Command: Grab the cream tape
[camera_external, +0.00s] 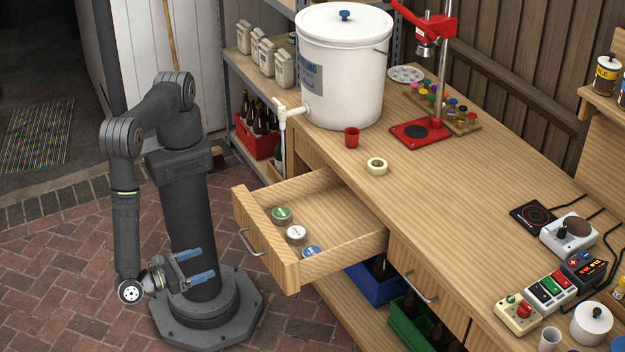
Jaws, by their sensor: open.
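The cream tape (377,166) is a small pale roll lying flat on the wooden workbench (440,190), near its left edge and above the open drawer. My gripper (205,266) hangs low at the left, beside my own base and left of the drawer. Its two blue-tipped fingers are apart, with nothing between them. It is well away from the tape, below the bench top's level.
An open drawer (288,252) juts out below the tape, holding several small round tins.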

